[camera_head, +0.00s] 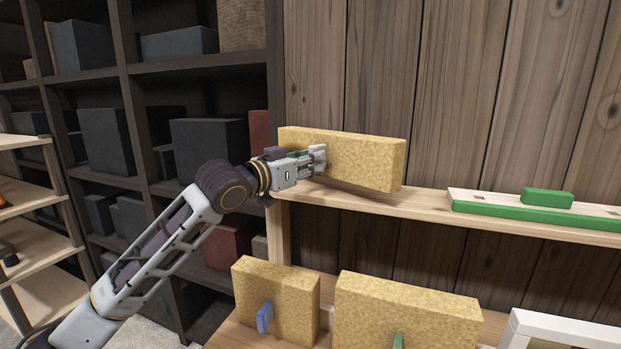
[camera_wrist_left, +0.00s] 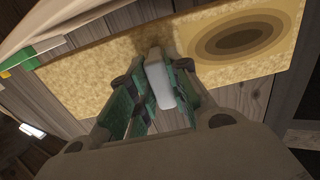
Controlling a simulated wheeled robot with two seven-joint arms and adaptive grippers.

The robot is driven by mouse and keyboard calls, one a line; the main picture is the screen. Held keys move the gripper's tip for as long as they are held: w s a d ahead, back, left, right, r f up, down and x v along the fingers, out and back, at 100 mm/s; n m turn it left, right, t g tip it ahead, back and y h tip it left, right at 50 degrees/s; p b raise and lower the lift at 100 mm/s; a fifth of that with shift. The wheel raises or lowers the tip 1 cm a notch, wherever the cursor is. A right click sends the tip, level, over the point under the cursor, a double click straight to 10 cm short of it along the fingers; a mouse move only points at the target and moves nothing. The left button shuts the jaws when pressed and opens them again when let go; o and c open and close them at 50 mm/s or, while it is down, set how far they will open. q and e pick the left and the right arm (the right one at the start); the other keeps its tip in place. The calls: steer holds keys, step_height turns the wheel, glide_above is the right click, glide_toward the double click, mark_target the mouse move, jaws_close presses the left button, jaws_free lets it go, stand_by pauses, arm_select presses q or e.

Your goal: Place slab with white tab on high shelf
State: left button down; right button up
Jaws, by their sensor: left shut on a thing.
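A tan, speckled rectangular slab (camera_head: 365,160) stands upright at the left end of the high wooden shelf (camera_head: 425,206). Its lower edge is at or just above the shelf; I cannot tell whether it touches. My left gripper (camera_head: 318,160) is in front of the slab, shut on its white tab (camera_wrist_left: 159,82). In the left wrist view the slab (camera_wrist_left: 115,60) spans the upper part, with dark oval rings on one end of its face. My right gripper does not show.
A white and green board (camera_head: 535,213) with a green block (camera_head: 548,198) lies on the shelf's right part. Below stand a slab with a blue tab (camera_head: 265,317) and a slab with a green tab (camera_head: 398,341). Dark shelving (camera_head: 125,70) with boxes stands at left. A plank wall is behind.

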arm_select(q)
step_height(320, 180, down, 4)
steer(key=shift+r, duration=0.2)
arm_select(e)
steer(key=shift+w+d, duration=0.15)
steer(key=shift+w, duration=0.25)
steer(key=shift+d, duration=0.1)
arm_select(q)
steer(key=shift+f, duration=0.1)
steer(key=c, duration=1.3)
jaws_free()
steer(key=shift+c, duration=0.2)
steer(key=b, duration=0.1)
glide_toward(324, 173)
steer(key=shift+v, duration=1.25)
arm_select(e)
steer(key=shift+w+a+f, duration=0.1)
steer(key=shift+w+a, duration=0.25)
